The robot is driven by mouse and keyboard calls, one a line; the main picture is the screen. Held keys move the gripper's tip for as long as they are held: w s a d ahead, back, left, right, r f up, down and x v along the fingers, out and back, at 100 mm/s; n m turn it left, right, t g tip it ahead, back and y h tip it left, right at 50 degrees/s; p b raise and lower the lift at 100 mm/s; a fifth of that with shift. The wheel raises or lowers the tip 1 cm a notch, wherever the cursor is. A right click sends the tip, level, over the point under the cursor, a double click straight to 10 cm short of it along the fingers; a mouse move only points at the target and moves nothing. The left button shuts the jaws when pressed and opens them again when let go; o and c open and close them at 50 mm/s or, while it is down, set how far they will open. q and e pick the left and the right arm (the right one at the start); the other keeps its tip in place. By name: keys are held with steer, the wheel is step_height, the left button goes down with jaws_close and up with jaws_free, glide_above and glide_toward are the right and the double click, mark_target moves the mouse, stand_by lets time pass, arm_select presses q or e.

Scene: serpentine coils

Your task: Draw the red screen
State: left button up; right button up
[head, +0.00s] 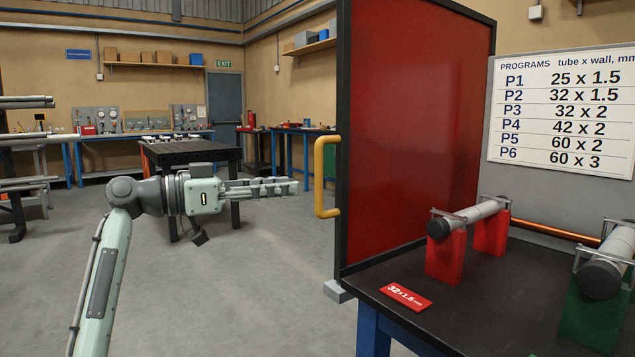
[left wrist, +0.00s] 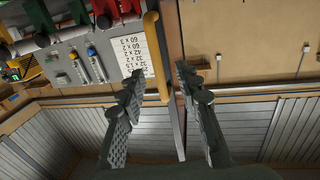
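The red screen (head: 412,125) is a translucent red panel in a black frame, standing upright at the left end of the dark bench. A yellow handle (head: 321,176) shaped like a bracket is fixed to its near left edge. My left gripper (head: 294,187) is level with the handle, a short way to its left, pointing at it. In the left wrist view the fingers (left wrist: 160,76) are apart, with nothing held, and the yellow handle (left wrist: 152,45) shows ahead between them. The screen is seen nearly edge-on there. My right gripper is not in view.
The dark bench (head: 395,314) right of the screen holds a red 32x1.5 label (head: 406,296) and grey tubes on red and green supports. A programs board (head: 565,112) hangs behind. A black table (head: 190,150) stands behind my left arm. The floor left of the screen is clear.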

arm_select(q)
steer(key=x, duration=0.2)
steer(key=r+p+x, duration=0.1)
steer(key=x, duration=0.4)
steer(key=shift+s+d+r+p, duration=0.15)
steer(key=shift+d+r+p, duration=0.2)
steer(key=shift+d, duration=0.1)
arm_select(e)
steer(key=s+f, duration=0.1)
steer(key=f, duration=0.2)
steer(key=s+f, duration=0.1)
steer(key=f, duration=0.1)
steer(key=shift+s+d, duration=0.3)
arm_select(q)
jaws_close()
